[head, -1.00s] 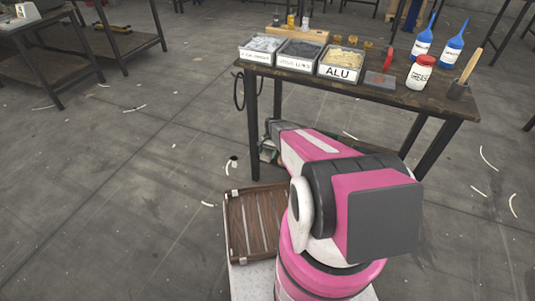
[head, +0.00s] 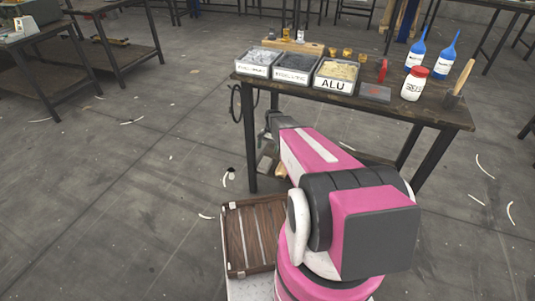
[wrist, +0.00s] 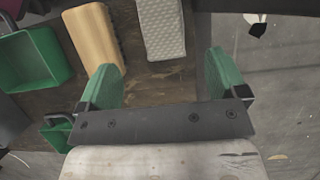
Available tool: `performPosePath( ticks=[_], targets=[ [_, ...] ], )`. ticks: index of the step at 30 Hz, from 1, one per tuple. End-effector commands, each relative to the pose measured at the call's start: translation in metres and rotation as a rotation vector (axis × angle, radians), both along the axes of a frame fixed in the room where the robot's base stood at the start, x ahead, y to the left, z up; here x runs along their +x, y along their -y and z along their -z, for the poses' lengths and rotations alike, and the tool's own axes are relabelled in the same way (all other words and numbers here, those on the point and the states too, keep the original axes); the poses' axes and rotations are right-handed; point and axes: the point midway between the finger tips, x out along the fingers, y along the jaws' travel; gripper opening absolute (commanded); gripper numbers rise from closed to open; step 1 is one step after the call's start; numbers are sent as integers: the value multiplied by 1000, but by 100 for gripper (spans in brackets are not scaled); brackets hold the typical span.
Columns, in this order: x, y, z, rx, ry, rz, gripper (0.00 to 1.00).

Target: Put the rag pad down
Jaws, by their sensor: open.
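A pale grey pad with a dimpled surface, which looks like the rag pad (wrist: 161,28), lies on a brown worn surface (wrist: 150,85) at the top middle of the wrist view. My gripper (wrist: 166,82) is open, with its two green fingertips wide apart and nothing between them. The pad lies just beyond the fingertips, apart from them as far as I can see. In the head view my arm reaches to the near left end of the workbench (head: 447,115). There the gripper is mostly hidden by the arm, and I cannot make out the pad.
Beside the pad are a tan block (wrist: 95,40) and a green bin (wrist: 30,60); open floor (wrist: 275,90) lies to the right. The bench top holds labelled bins (head: 335,76), blue bottles (head: 445,62) and a white jar (head: 413,86). A slatted brown crate (head: 250,235) sits beside my arm.

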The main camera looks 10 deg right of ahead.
Motion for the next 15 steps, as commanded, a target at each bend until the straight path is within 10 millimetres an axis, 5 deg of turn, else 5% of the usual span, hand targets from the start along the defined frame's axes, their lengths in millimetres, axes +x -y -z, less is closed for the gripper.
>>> performPosePath(
  ticks=[5, 15],
  targets=[
    [-24, -4, -28, -5, 35, -45, 91],
    [-129, -17, -132, -48, 210, -288, 91]
  ],
)
